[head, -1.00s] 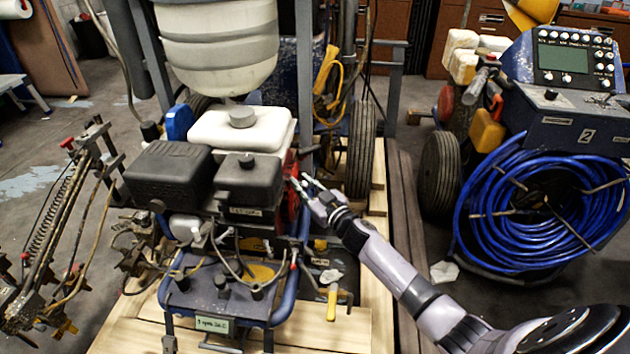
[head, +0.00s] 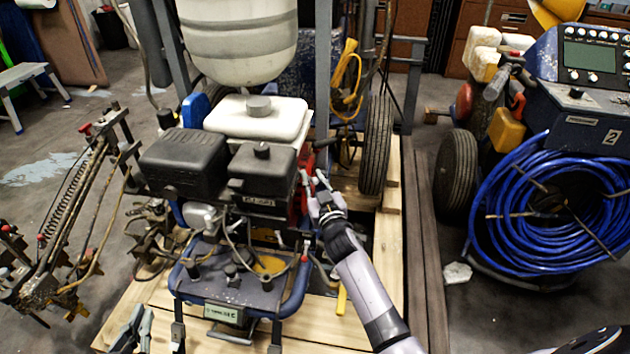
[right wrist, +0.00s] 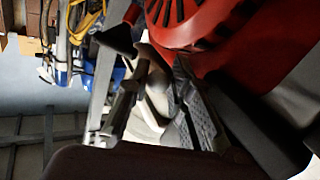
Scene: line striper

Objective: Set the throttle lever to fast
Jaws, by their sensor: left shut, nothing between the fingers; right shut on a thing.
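The engine (head: 262,118) of the line striper has a white tank, black boxes and a red cover (right wrist: 195,25) on its right side. My right gripper (head: 312,184) is at that side, just right of the black box. In the right wrist view its two dark fingers (right wrist: 160,100) are close together beside the red cover, with a pale part showing between them. It is shut on what appears to be the throttle lever, mostly hidden by the fingers; its setting cannot be read.
A blue hose coil (head: 550,205) hangs on a second machine at the right. A spring-and-rod assembly (head: 70,220) stands at the left. A black tire (head: 377,145) is behind my right gripper. Wooden boards (head: 130,310) lie under the striper.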

